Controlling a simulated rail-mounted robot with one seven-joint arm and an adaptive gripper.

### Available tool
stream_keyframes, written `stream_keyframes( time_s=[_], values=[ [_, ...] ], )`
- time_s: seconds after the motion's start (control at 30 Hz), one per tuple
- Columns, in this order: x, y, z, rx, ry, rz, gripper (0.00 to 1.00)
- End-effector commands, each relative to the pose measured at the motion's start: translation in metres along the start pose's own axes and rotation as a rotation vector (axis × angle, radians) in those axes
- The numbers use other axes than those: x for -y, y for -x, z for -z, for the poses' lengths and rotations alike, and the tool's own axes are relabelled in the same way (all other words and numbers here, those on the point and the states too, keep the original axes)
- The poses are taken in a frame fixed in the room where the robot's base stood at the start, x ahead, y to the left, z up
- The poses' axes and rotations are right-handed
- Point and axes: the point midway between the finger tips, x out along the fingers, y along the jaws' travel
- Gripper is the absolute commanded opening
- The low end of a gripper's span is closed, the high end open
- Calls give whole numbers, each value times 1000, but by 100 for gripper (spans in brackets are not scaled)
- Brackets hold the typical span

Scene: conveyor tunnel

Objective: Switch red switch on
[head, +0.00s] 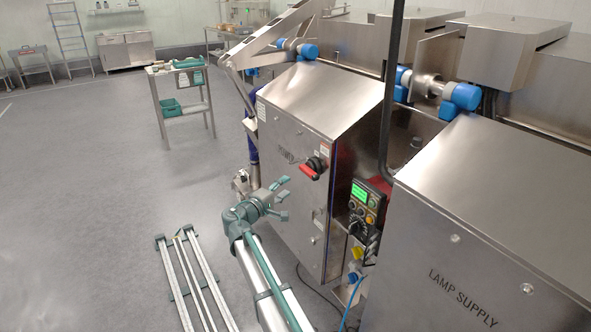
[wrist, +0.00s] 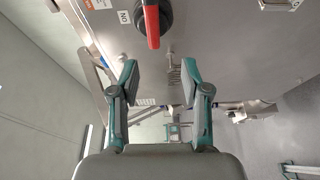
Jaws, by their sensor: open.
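A control box with a green screen (head: 360,191) stands right of the cabinet, near a black vertical pole (head: 389,95). The LAMP SUPPLY cabinet (head: 490,215) fills the right. A steel table with green bins (head: 172,108) stands behind; open floor (head: 75,200) lies left.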

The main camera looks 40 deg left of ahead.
Motion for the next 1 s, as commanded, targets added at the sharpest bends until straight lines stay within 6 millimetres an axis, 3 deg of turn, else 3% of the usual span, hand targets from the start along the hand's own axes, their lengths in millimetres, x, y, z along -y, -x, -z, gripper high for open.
stream_keyframes(
  time_s=[0.27,0.7,1.0],
  values=[
    [-7,-21,1,-8,11,-25,47],
    [-8,-91,2,-7,10,-23,47],
    [-7,-108,1,-8,10,-23,47]
  ],
)
